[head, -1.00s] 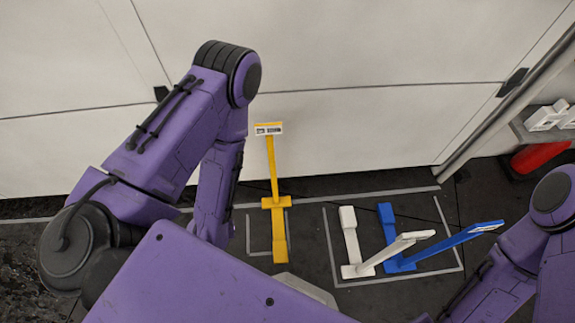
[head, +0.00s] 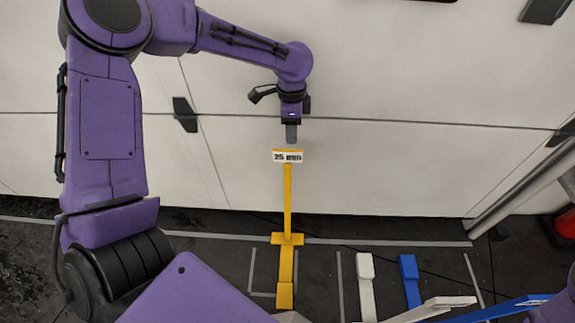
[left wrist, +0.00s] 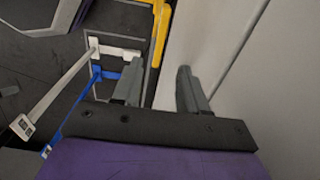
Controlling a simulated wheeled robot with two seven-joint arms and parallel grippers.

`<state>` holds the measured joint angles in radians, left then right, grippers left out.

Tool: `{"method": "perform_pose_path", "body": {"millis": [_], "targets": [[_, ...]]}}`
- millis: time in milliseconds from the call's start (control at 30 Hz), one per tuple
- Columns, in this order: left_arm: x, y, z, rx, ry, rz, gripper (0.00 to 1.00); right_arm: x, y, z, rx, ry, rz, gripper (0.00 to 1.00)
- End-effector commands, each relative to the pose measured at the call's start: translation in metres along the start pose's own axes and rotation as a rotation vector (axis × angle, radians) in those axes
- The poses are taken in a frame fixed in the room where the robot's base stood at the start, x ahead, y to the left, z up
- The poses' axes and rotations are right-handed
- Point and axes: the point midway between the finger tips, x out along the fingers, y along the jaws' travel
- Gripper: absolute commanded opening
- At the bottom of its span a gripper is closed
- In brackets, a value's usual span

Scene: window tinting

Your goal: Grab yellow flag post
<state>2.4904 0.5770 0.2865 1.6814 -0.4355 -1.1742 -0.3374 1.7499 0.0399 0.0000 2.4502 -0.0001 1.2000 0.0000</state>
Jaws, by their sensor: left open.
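The yellow flag post (head: 287,203) stands upright on the dark floor close to the white wall, with a cross-shaped yellow base and a small white label at its top reading 25 and some blurred letters. My left gripper (head: 291,134) is just above and behind that label in the head view, open and empty. In the left wrist view, my left gripper (left wrist: 157,80) shows its two grey fingers apart, with part of the yellow flag post (left wrist: 161,30) beyond them at the top. I cannot tell whether they touch. My right gripper is not in view.
A white post (head: 366,287) and a blue post (head: 410,282) stand to the right of the yellow one, inside grey floor lines. The white panelled wall (head: 400,170) is close behind. A grey slanted pole (head: 520,185) stands at the right.

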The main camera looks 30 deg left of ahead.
Motion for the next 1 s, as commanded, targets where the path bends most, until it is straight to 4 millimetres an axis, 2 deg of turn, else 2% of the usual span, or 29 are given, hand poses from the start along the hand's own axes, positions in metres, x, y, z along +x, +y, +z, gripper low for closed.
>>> {"method": "perform_pose_path", "body": {"millis": [200,367,600,700,1000], "targets": [[0.037,-0.001,0.005,0.012,-0.014,0.003,0.43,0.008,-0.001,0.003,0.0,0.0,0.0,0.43],[0.056,0.0,0.006,0.011,-0.014,0.003,0.43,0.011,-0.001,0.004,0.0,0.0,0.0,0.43],[0.097,0.002,0.013,0.011,-0.014,0.003,0.43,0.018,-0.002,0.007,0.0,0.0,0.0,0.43],[0.102,0.002,0.013,0.011,-0.014,0.001,0.43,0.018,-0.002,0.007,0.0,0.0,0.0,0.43],[0.102,0.002,0.013,0.011,-0.014,0.0,0.43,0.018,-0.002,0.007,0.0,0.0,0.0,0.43]]}}
